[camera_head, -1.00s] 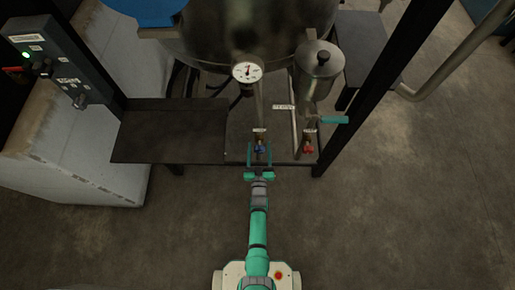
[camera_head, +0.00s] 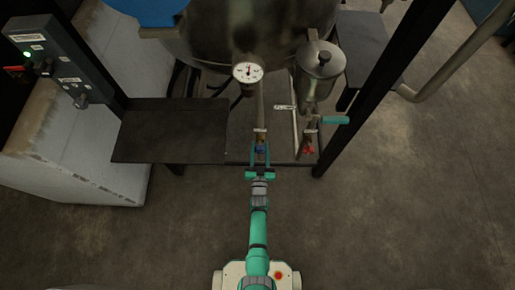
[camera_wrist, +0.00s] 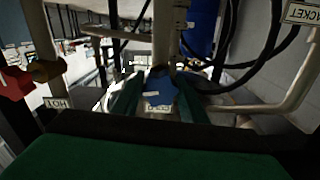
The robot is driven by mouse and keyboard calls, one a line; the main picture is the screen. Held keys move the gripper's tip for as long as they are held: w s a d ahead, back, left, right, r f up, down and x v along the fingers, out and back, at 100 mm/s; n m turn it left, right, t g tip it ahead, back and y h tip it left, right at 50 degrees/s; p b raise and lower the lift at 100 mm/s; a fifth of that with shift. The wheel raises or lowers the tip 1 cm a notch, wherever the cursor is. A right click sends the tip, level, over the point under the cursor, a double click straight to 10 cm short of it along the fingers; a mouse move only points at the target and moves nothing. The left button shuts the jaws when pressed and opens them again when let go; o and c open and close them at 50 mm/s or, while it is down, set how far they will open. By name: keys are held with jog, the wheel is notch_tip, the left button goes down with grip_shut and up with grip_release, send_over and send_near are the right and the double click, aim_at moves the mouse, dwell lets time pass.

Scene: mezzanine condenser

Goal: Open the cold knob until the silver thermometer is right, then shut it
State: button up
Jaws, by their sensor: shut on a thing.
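The cold knob (camera_head: 260,149) is blue and sits low on a thin upright pipe at the front of the metal stand. It also shows in the wrist view as a blue shape (camera_wrist: 160,88) between my fingers. My gripper (camera_head: 260,155) is shut on the blue knob, one finger on each side, partly hiding it. The silver-rimmed thermometer (camera_head: 248,72) has a round white dial and stands above the knob, against the big vessel. Its needle points roughly upward; the numbers are too small to read.
A red knob (camera_head: 308,150) with a HOT label (camera_wrist: 56,103) is close by on the right. A lidded metal can (camera_head: 320,68) and a teal handle (camera_head: 334,120) stand above it. A dark shelf (camera_head: 170,130) is left; a black post (camera_head: 385,85) is right. Front floor is clear.

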jog(key=m, duration=0.6)
jog(key=shift+a, duration=0.2)
jog(key=m, duration=0.4)
jog(key=shift+d, duration=0.2)
jog(key=m, duration=0.5)
jog(key=shift+s, duration=0.1)
jog(key=m, duration=0.2)
jog(key=shift+m, duration=0.3)
jog(key=shift+w+m, duration=0.2)
jog(key=shift+m, duration=0.1)
jog(key=shift+a, duration=0.3)
jog(key=shift+s+d+m, duration=0.1)
jog(key=shift+d+m, duration=0.15)
jog(key=shift+m, duration=0.55)
jog(key=shift+s+d, duration=0.15)
